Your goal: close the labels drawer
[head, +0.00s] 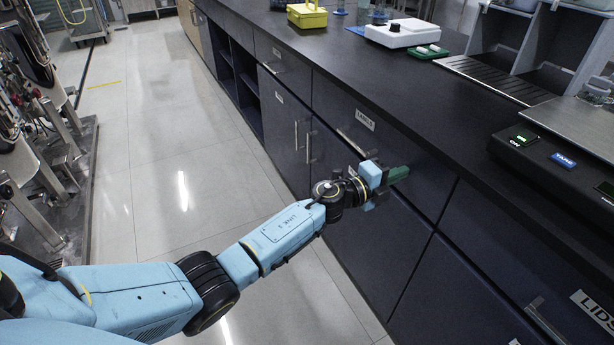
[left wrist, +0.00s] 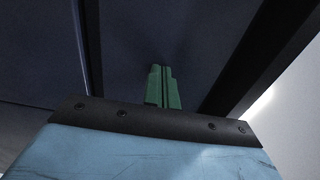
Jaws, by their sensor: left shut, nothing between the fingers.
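The labels drawer (head: 335,112) is a dark blue front under the black countertop, with a white label (head: 365,119) and a bar handle (head: 353,142). It looks flush or nearly flush with its neighbours; any small gap is hard to tell. My left gripper (head: 398,174) is at the right part of this front, below the counter edge. Its green fingers are shut with nothing between them. In the left wrist view the closed green fingers (left wrist: 162,88) point at a dark panel and appear at or close to it; contact cannot be told. My right gripper is out of view.
The black countertop (head: 400,90) overhangs the drawers. On it stand a yellow container (head: 307,15), a white device (head: 402,33) and a black scale (head: 560,150). A lids drawer handle (head: 545,322) sits at lower right. The floor (head: 170,150) at left is open.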

